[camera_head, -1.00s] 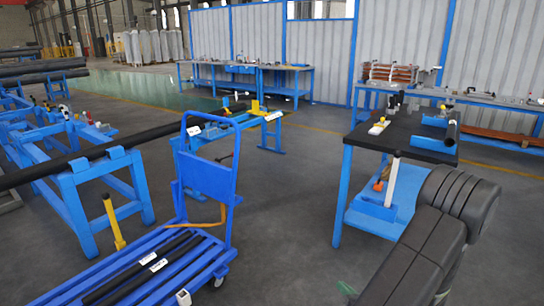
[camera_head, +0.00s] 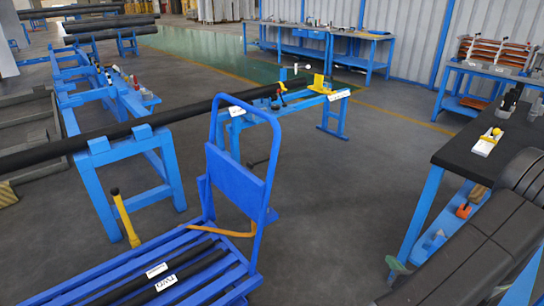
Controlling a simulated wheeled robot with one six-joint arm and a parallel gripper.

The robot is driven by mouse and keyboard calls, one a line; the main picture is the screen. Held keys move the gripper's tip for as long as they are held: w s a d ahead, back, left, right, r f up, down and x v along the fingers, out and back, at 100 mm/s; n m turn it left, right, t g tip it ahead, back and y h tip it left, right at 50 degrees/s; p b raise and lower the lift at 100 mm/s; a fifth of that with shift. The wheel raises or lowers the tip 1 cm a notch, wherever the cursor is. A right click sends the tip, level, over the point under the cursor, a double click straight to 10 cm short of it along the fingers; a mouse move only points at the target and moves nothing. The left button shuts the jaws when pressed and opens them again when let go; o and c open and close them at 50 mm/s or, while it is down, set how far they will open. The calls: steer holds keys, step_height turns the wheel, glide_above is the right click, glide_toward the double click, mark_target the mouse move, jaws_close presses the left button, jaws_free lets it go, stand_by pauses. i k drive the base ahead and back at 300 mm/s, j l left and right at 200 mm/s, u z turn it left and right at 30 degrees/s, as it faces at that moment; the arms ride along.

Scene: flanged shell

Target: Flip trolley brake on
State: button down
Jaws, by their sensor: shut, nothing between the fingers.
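The blue trolley (camera_head: 236,182) stands in the lower left, with a tall looped handle and a slatted deck carrying dark tubes (camera_head: 165,285) with white labels. A yellow lever (camera_head: 124,218) with a dark knob stands at the trolley's far left side, its top leaning left. It looks like the brake lever, though no marking on it can be read. The trolley's wheels are hidden or out of frame. My gripper is not in view; only dark grey links of my arm show at the lower right, well apart from the lever.
A long black pipe (camera_head: 60,153) rests on blue stands (camera_head: 130,185) behind the trolley. A dark-topped workbench (camera_head: 465,150) stands at the right, close to my arm. Grey floor (camera_head: 330,220) is clear between trolley and workbench. More benches line the back wall.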

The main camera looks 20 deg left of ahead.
mark_target(262, 162)
steer(key=i+u, duration=1)
steer(key=u, duration=0.15)
